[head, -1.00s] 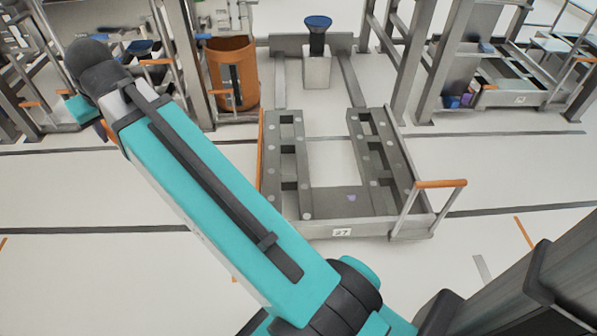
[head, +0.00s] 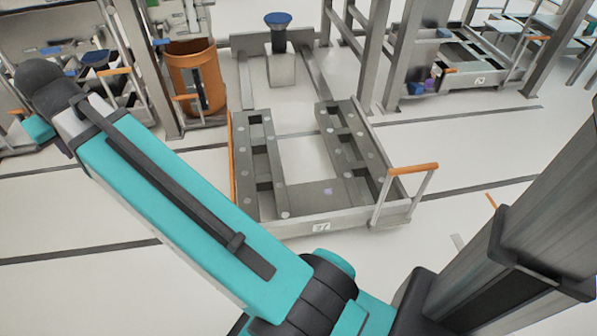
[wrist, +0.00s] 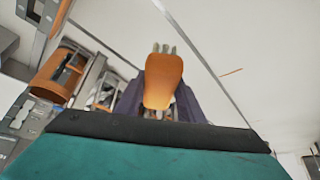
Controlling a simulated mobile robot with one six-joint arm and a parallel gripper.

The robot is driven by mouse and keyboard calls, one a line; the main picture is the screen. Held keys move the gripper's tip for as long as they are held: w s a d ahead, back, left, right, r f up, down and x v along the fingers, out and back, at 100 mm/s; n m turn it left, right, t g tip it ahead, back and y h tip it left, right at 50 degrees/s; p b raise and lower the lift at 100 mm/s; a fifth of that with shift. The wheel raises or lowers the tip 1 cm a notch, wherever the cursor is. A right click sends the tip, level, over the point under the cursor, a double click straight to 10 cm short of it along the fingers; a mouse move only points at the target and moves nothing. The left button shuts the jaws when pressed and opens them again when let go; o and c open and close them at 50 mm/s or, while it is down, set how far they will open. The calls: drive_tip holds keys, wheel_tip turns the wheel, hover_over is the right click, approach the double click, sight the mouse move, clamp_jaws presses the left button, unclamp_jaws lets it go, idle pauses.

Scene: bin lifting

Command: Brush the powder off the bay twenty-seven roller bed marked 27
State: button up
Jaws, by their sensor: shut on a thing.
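The roller bed marked 27 (head: 365,217) stands on the floor in the middle of the head view, a low grey frame with two side rails of rollers. Its label 27 (head: 321,226) is on the front edge. A small purple patch (head: 327,190), which looks like the powder, lies on its front plate. In the wrist view my gripper (wrist: 160,98) has dark purple fingers shut around an orange-handled tool (wrist: 163,80), likely the brush; its grey tip shows beyond the handle. In the head view my gripper is not clearly visible; my arm reaches to the upper left, away from the bed.
An orange bin (head: 196,75) stands behind the bed at left. A blue-topped pedestal (head: 281,66) stands behind the bed. An orange-topped handrail (head: 412,168) rises at the bed's right side. Grey posts and another bay with a cart (head: 480,78) are at right. The floor in front is clear.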

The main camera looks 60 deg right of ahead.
drive_tip(key=s+d+f+m+g+h+b, duration=0.2)
drive_tip(key=d+f+m, duration=0.3)
drive_tip(key=d+f, duration=0.6)
drive_tip(key=s+d+f+m+g+h+b, duration=0.1)
drive_tip(key=s+d+f+m+b, duration=0.3)
drive_tip(key=d, duration=1.2)
drive_tip(key=s+d+f+m+g+h, duration=0.15)
drive_tip(key=d+f+m, duration=0.35)
drive_tip(key=d+f, duration=0.7)
drive_tip(key=s+d+f+m+g+b, duration=0.3)
drive_tip(key=s+d+f+m, duration=0.3)
drive_tip(key=s+d+f, duration=0.6)
drive_tip(key=s+d+f+m+g+y+b, duration=0.1)
drive_tip(key=s+d+f+m+g+b, duration=0.2)
drive_tip(key=s+d+f+m, duration=0.4)
drive_tip(key=shift+s+d+f, duration=1.6)
drive_tip(key=shift+s+d, duration=0.15)
drive_tip(key=shift+s, duration=1.45)
drive_tip(key=shift+s+d+f, duration=1.55)
drive_tip(key=shift+s+d, duration=0.2)
drive_tip(key=shift+s, duration=1.4)
